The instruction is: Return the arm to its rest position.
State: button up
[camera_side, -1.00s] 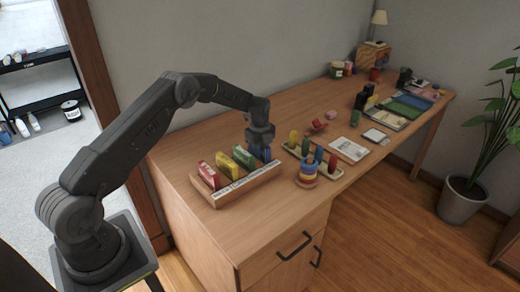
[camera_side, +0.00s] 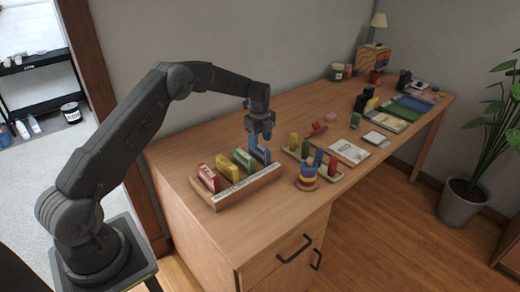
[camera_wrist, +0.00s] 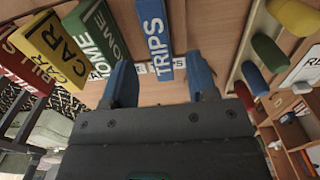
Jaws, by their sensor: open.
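My gripper (camera_side: 262,130) is above the right end of a wooden rack (camera_side: 240,190) on the desk. In the wrist view my gripper (camera_wrist: 160,85) has its two blue fingers spread apart, with nothing between the tips that I can see touching them. A blue block marked TRIPS (camera_wrist: 153,35) stands ahead of the fingers; it also shows in the side view (camera_side: 260,153), upright in the rack's right slot. A green HOME block (camera_side: 243,158), a yellow CAR block (camera_side: 227,168) and a red BILLS block (camera_side: 209,178) stand to its left in the rack.
A white card (camera_side: 349,151) lies beyond. Books (camera_side: 405,108) and a lamp (camera_side: 377,25) are at the far end. The air above the desk is clear.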

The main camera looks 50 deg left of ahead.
jog(key=s+d+r+n+t, duration=0.1)
jog(key=s+d+r+n, duration=0.15)
jog(key=r, duration=0.65)
jog(key=s+d+r+n, duration=0.1)
jog(key=s+d+r, duration=0.15)
jog(key=r, duration=0.65)
jog(key=s+d+r+n+t, duration=0.2)
jog(key=s+d+r+n, duration=0.3)
jog(key=s+d+r, duration=0.4)
jog(key=s+d+f+n+t, duration=0.1)
jog(key=s+d+n, duration=0.1)
jog(key=s, duration=0.5)
jog(key=s+d+f+n, duration=0.1)
jog(key=s+d+n, duration=0.1)
jog(key=s+n, duration=0.2)
jog(key=s+d+f+n+t, duration=0.1)
jog(key=s+d+n, duration=0.1)
jog(key=s, duration=0.9)
jog(key=shift+f+n+t, duration=0.25)
jog(key=shift+n+t, duration=0.05)
jog(key=shift+n, duration=0.45)
